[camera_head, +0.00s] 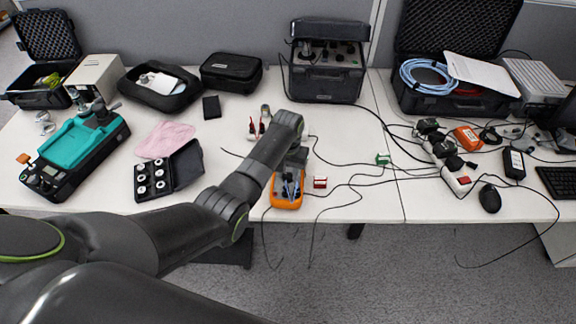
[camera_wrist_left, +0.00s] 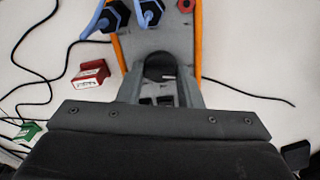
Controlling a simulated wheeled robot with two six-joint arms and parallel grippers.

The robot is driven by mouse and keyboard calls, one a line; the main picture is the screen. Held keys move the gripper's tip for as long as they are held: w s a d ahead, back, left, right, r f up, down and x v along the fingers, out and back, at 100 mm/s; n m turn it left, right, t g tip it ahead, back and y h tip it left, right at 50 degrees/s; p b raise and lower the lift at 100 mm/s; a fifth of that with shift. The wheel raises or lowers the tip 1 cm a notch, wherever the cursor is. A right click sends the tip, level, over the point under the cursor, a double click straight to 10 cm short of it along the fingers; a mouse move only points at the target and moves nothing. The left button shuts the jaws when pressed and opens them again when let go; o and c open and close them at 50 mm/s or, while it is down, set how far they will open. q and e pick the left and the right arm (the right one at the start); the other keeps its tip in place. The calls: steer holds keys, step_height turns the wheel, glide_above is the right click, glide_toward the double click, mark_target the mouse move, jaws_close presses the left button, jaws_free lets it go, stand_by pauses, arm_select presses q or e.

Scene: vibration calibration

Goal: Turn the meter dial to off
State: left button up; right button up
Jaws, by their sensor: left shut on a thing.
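The meter (camera_head: 287,202) is an orange-edged handheld multimeter with a grey face. It lies near the table's front edge in the head view. Its body also shows in the left wrist view (camera_wrist_left: 199,40). The dark round dial (camera_wrist_left: 160,66) is on its face, partly covered by my fingers. My left gripper (camera_wrist_left: 161,82) reaches down over the meter, its two fingers on either side of the dial and shut on it. The arm hides part of the meter in the head view (camera_head: 290,172). The dial's marks cannot be read. My right gripper is out of view.
Blue-and-black plugs (camera_wrist_left: 117,14) sit at the meter's end. A red box (camera_head: 320,182) and a green box (camera_head: 382,159) lie to its right among black cables. An open black case of round weights (camera_head: 187,163) lies to its left.

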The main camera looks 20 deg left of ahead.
mark_target(288, 173)
arm_select(q)
steer(key=shift+n, duration=0.4)
steer(key=o, duration=1)
steer(key=shift+r, duration=0.1)
steer(key=shift+r+p, duration=1.35)
steer(key=shift+r, duration=7.3)
